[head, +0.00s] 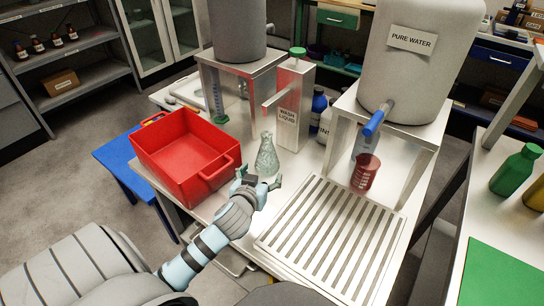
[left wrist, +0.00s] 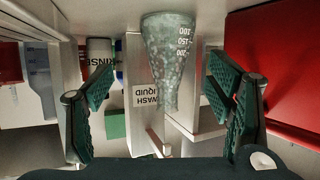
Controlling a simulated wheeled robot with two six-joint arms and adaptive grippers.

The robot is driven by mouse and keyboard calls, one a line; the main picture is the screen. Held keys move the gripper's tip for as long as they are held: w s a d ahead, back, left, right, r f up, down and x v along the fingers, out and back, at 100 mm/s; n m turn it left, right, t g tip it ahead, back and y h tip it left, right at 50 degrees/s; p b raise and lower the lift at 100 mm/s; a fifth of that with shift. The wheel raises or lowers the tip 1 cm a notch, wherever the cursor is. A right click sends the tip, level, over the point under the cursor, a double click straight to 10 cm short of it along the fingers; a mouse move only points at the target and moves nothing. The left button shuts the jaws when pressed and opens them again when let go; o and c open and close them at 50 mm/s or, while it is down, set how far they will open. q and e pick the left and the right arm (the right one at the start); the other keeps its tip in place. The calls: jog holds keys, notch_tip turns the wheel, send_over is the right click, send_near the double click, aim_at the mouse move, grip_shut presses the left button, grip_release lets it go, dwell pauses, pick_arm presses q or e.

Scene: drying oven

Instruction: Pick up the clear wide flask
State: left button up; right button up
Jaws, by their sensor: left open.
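The clear wide flask (head: 267,158) stands upright on the metal table, under the spout of the wash liquid dispenser. In the left wrist view the flask (left wrist: 170,60) appears upside down, with graduation marks, between and beyond the fingers. My left gripper (head: 259,180) is open, just in front of the flask on the near side. Its green-padded fingers (left wrist: 160,88) are spread wide, with nothing held between them. My right gripper is not in view.
A red bin (head: 184,148) stands left of the flask. The wash liquid dispenser (head: 292,108) is close behind it. A red beaker (head: 364,174) stands under the blue tap of the pure water tank (head: 405,62). A slotted drain rack (head: 325,235) lies in the right foreground.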

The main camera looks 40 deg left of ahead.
aim_at(265, 163)
pick_arm(q)
jog(key=x, duration=0.2)
jog(key=b+x, duration=0.1)
jog(key=x, duration=0.1)
jog(key=shift+s+a+f, duration=0.15)
jog(key=shift+a+f, duration=0.1)
jog(key=shift+a, duration=0.1)
jog(key=b+x, duration=0.1)
jog(key=x, duration=0.1)
jog(key=b+x, duration=0.1)
jog(key=x, duration=0.2)
jog(key=shift+w+a+b, duration=0.2)
jog(key=shift+a+b, duration=0.15)
jog(key=shift+w+a+f, duration=0.1)
jog(key=shift+w+f, duration=0.05)
jog(key=shift+w, duration=0.15)
jog(key=c, duration=1.4)
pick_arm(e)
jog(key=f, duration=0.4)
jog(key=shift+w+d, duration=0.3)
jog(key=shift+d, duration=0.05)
